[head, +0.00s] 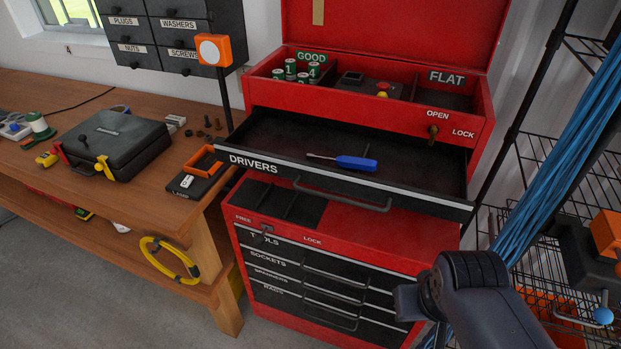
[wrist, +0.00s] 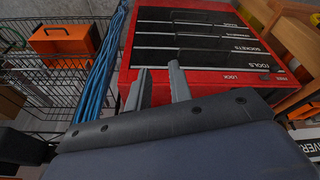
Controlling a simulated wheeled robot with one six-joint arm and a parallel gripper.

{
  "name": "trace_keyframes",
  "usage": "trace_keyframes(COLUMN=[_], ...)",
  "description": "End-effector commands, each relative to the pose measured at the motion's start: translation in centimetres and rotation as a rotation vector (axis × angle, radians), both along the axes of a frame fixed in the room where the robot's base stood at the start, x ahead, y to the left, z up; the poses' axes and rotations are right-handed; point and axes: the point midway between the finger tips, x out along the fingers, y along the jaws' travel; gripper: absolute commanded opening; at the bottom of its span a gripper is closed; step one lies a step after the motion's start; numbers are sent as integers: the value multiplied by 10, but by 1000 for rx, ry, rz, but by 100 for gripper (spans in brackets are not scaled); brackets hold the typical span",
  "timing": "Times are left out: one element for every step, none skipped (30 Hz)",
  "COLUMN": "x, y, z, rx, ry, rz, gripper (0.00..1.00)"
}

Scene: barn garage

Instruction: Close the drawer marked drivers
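The drivers drawer (head: 430,204) is pulled well out of the red tool chest in the head view. Its front has a white DRIVERS label at left and a dark bar handle (head: 342,196). A blue-handled screwdriver (head: 355,163) lies inside. In the wrist view, part of a white label (wrist: 308,135) with letters like "VER" shows at the right edge. My gripper (wrist: 157,88) shows there with its two grey fingers apart and nothing visible between them, over the red lower cabinet front. In the head view my arm is at bottom right and the fingers are hidden.
The upper chest has a lock (head: 433,131) between OPEN and LOCK. Lower drawers (head: 325,290) look shut. A wooden bench (head: 150,205) with a black case (head: 117,145) stands left. A wire rack and blue cables (head: 565,160) stand close at right.

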Motion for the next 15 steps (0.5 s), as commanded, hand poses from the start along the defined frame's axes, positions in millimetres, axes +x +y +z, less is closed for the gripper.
trace_keyframes(x=[3, 5, 9, 13, 17, 25, 31, 38, 47, 55, 63, 73, 82, 90, 101], y=[1, 1, 2, 3, 4, 5, 7, 9, 12, 16, 20, 27, 32, 39, 50], z=[-2, -2, -3, -3, -4, -4, -4, -4, -3, -2, -1, 1, 2, 3, 5], rx=[-27, -52, -95, -134, -178, -245, -297, -354, -429, -485, -543, -622, -683, -744, -827], ry=[19, 32, 55, 75, 96, 127, 150, 171, 199, 218, 235, 259, 276, 289, 308], rz=[46, 85, 151, 208, 272, 367, 440, 515, 611, 682, 751, 842, 909, 974, 1059], gripper=[16, 14, 10, 8, 6, 2, 0, 0, 0, 0, 0, 0, 0, 0, 0])
